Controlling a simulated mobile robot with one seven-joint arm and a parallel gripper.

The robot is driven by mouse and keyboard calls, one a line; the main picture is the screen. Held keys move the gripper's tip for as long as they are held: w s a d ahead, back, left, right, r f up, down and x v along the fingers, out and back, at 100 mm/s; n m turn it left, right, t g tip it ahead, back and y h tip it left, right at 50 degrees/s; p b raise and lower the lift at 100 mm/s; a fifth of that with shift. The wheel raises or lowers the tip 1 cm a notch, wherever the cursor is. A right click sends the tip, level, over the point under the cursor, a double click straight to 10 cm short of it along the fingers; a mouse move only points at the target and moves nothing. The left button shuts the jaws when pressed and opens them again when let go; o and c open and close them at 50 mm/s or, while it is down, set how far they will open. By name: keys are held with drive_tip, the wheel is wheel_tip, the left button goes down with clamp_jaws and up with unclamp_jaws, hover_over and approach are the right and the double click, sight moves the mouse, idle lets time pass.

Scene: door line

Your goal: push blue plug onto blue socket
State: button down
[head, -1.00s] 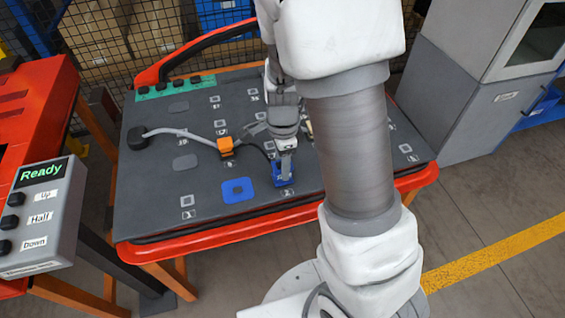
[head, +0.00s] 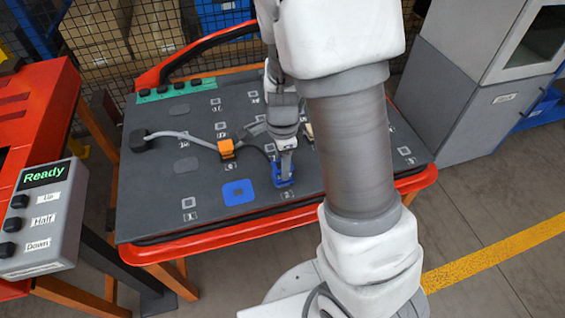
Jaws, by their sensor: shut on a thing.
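My gripper (head: 285,163) points down at the front middle of the dark grey board (head: 150,215). It is shut on a blue block (head: 283,178), which looks like the blue plug, low at the board's surface. The fingers hide part of it, and I cannot tell whether it touches the board or what lies beneath it. I cannot tell whether this square is the blue socket.
An orange block (head: 226,148) sits behind the blue square, with a grey cable running left to a black block (head: 138,140). A control box (head: 42,220) reading "Ready" stands at the left. A grey cabinet (head: 455,95) stands at the right. My arm hides the board's right part.

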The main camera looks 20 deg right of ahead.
drive_tip(key=shift+r+p, duration=2.75)
drive_tip(key=shift+r, duration=0.3)
drive_tip(key=shift+a+f, duration=0.1)
drive_tip(key=shift+a, duration=0.05)
